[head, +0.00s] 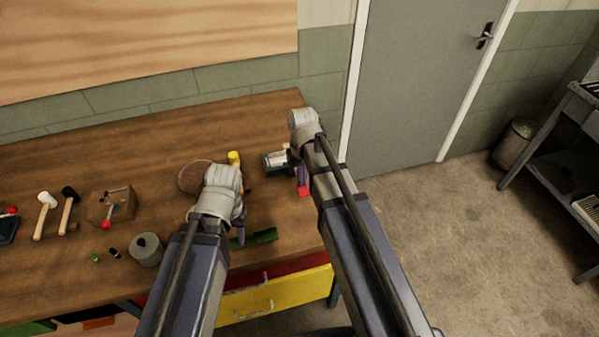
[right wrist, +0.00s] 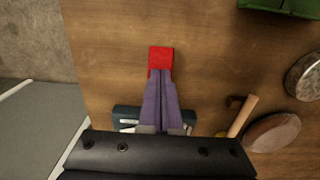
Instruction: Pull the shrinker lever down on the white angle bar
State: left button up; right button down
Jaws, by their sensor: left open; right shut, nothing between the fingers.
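The shrinker appears to be the dark teal machine (head: 272,166) near the table's right end, partly hidden by my right arm. It also shows behind the fingers in the right wrist view (right wrist: 124,113). A pale piece on its top may be the white angle bar; I cannot tell. The red block (right wrist: 161,60), seemingly the lever's grip, is just beyond the tips of my right gripper (right wrist: 158,75). It also shows in the head view (head: 304,190). My right gripper is shut and empty; contact with the red block is unclear. My left gripper (head: 240,216) is open over the table.
A green channel piece (head: 255,238) lies near the front edge, by my left gripper. A brown rounded pad (head: 195,177), a yellow-headed tool (head: 234,157), a grey cylinder (head: 147,250) and two mallets (head: 45,213) are on the table. Yellow drawer (head: 275,295) below.

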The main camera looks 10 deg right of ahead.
jog(key=shift+w, duration=0.1)
pick_arm(q)
jog(key=shift+r+p, duration=0.1)
jog(key=shift+p, duration=0.2)
pick_arm(e)
jog(key=shift+r, duration=0.1)
pick_arm(q)
notch_tip(320, 180, up, 11)
jog(key=p, duration=1)
jog(key=shift+p, duration=0.4)
pick_arm(e)
notch_tip(320, 180, up, 11)
pick_arm(q)
notch_tip(320, 180, down, 5)
jog(key=b, duration=0.4)
jog(key=shift+r, duration=0.2)
pick_arm(e)
notch_tip(320, 180, down, 5)
jog(key=shift+r, duration=0.15)
pick_arm(q)
jog(key=shift+f+b, duration=0.15)
jog(key=shift+b, duration=0.2)
dwell(1.4)
jog(key=shift+f+b, duration=3.4)
pick_arm(e)
jog(key=shift+f, duration=3.5)
pick_arm(q)
jog(key=shift+r, duration=0.25)
pick_arm(e)
jog(key=shift+r, duration=0.25)
